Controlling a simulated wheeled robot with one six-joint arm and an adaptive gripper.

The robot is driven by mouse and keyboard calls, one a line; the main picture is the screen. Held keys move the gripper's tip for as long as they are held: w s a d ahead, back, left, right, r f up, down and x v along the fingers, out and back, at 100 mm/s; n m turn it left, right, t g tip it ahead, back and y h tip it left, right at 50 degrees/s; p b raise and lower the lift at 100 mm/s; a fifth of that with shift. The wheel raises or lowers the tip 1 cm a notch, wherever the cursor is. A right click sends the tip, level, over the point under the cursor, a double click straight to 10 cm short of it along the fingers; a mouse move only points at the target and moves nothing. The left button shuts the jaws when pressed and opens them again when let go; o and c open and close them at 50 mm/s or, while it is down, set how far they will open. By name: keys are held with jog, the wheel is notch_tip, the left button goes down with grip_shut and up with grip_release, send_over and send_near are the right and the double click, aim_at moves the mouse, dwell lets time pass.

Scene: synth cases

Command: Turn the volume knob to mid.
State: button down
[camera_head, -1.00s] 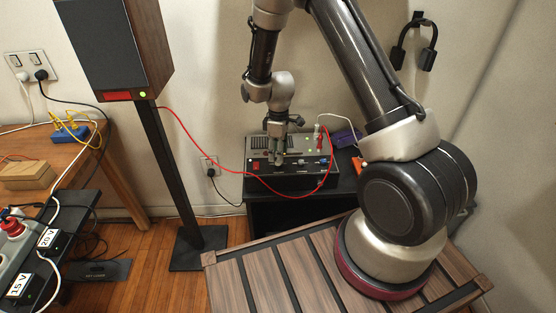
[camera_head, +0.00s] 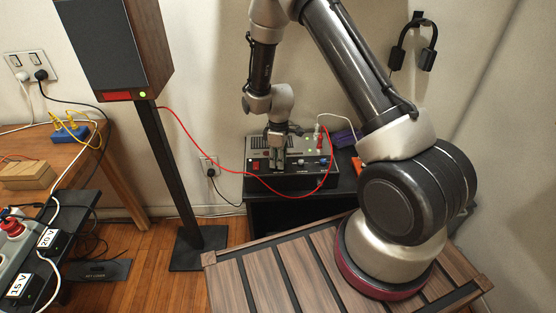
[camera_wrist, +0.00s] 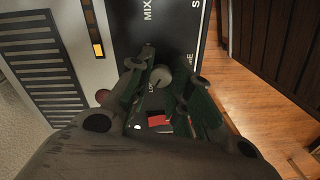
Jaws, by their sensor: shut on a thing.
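The device (camera_head: 302,182) is a dark box with a sloped control panel and a light grey top. It stands on a black stand beyond my base. In the wrist view my gripper (camera_wrist: 160,80) is shut on a round grey knob (camera_wrist: 160,76) with one green-padded finger on each side. The knob's label is partly covered by the fingers, so its name and mark positions cannot be read. "MIX" shows on the panel above it.
A red switch (camera_head: 256,166) sits left of my gripper, and it shows in the wrist view (camera_wrist: 158,120). A red cable (camera_head: 330,160) loops across the device's front. A tall speaker (camera_head: 118,45) stands to the left.

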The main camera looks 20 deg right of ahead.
jog(key=shift+m, duration=0.4)
jog(key=m, duration=1.1)
dwell(0.4)
jog(key=c, duration=1.3)
grip_release()
jog(key=shift+o, duration=0.2)
notch_tip(320, 180, up, 12)
jog(key=shift+d, duration=0.25)
